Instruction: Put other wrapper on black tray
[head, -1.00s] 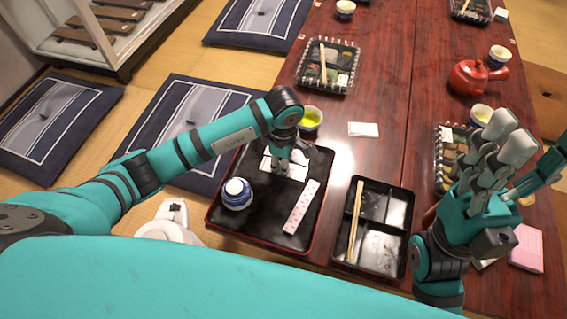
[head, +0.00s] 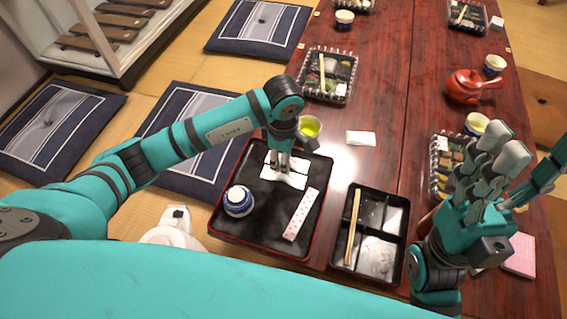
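The black tray (head: 322,178) with a red rim lies on the table in front of me. A white wrapper (head: 291,181) lies on its far part, and a pale pink patterned wrapper (head: 301,214) lies on its right part. My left gripper (head: 278,166) points down over the white wrapper, its fingertips close together at or just above it. The gap between the fingers is too small to judge. Another white wrapper or folded paper (head: 361,138) lies on the table, right of the tray. My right gripper (head: 525,165) is raised at the right, fingers spread, with nothing visible between them.
A blue and white cup (head: 238,201) stands on the tray. A green tea cup (head: 309,129) stands just behind it. An empty black bento box (head: 379,224) with chopsticks (head: 353,228) is to the right. Food boxes (head: 327,76), a red teapot (head: 466,87) and cups stand farther back.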

